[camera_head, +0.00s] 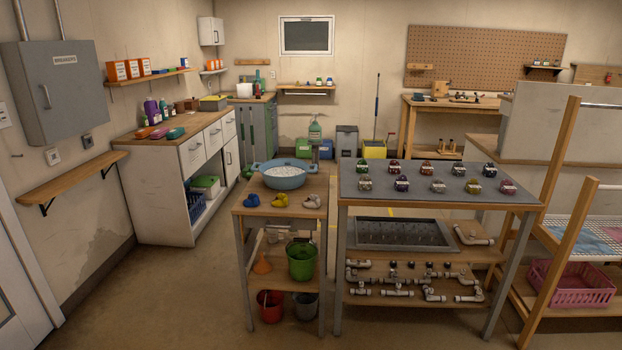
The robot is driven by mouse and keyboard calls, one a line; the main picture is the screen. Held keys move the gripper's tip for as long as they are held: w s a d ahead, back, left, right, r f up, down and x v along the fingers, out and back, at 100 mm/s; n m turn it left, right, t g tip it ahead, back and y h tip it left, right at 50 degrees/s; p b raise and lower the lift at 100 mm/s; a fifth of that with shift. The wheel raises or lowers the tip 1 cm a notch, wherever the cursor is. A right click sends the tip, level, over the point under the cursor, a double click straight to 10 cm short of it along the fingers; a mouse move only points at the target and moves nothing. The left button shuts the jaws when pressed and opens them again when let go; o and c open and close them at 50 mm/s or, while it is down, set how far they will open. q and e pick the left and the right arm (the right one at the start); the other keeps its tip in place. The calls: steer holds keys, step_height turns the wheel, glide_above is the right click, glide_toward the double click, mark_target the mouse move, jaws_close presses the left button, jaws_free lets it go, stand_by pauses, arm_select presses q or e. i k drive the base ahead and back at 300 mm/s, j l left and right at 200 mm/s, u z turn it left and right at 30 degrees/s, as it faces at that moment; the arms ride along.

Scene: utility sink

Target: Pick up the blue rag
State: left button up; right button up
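A small crumpled blue rag (252,200) appears to lie at the left front of the narrow wooden table (262,217). A yellow crumpled piece (281,200) and a greyish one (311,201) lie in a row to its right. Just behind them stands a round blue basin (283,181) filled with something white and foamy. A flat light blue cloth (584,241) also lies on the wire rack at the right. Neither of my grippers is in view.
A taller table (435,204) with several small labelled objects stands to the right of the narrow one. Below are a green bucket (301,262), a red bucket (270,307) and white pipe fittings. A pink basket (570,284) is far right. The floor at front left is clear.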

mark_target(253, 200)
steer(key=i+j+z, duration=0.1)
steer(key=i+z, duration=0.3)
steer(key=i, duration=1.2)
